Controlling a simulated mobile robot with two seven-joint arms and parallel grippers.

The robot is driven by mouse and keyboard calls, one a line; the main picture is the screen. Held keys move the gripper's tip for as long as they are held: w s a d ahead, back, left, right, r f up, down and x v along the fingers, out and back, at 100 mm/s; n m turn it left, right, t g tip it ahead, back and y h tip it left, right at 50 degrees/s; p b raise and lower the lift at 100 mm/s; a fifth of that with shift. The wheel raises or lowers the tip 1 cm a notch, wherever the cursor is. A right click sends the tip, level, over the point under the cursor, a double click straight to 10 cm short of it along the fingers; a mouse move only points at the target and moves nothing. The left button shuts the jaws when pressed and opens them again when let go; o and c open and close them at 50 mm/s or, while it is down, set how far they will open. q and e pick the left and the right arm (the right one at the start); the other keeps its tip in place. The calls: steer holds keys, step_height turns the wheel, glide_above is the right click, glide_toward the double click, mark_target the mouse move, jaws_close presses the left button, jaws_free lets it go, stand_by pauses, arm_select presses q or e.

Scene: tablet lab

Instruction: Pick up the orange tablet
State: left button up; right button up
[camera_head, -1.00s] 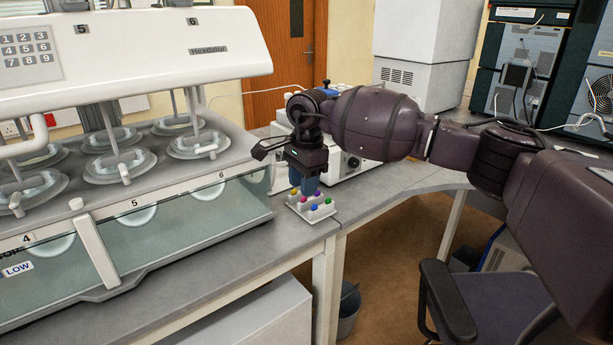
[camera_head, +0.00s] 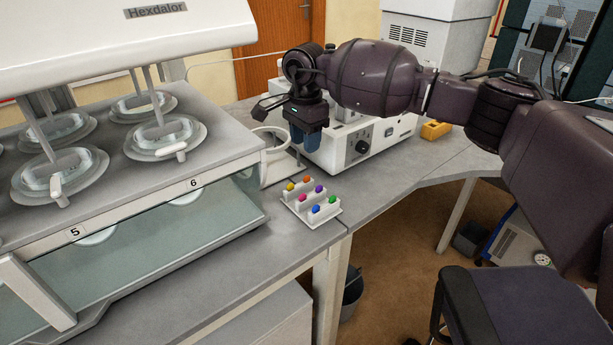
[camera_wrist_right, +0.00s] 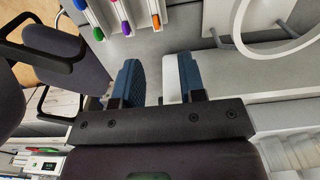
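The orange tablet (camera_head: 307,180) sits at the far edge of a small white stepped rack (camera_head: 299,215) on the grey bench. It also shows in the right wrist view (camera_wrist_right: 155,20), near the top edge. My right gripper (camera_head: 306,138) hangs pointing down above and behind the rack, apart from the tablets. In the right wrist view its two blue fingers (camera_wrist_right: 160,78) are spread with nothing between them. My left gripper is in neither view.
Yellow (camera_head: 290,187), purple (camera_head: 319,189), blue (camera_head: 316,209) and green (camera_head: 333,200) tablets share the rack, with a pinkish-red one. The Hexdalor machine (camera_head: 150,130) stands close on the left. A white instrument (camera_head: 345,150) stands behind. Bare bench lies to the right.

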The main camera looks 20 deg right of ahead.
glide_above(307, 176)
steer(key=f, duration=0.4)
steer(key=shift+w+f, duration=0.1)
steer(key=shift+w, duration=0.25)
steer(key=shift+s+f, duration=0.15)
steer(key=shift+f, duration=1.15)
steer(key=shift+s+f, duration=0.1)
steer(key=shift+f, duration=1.15)
jaws_close()
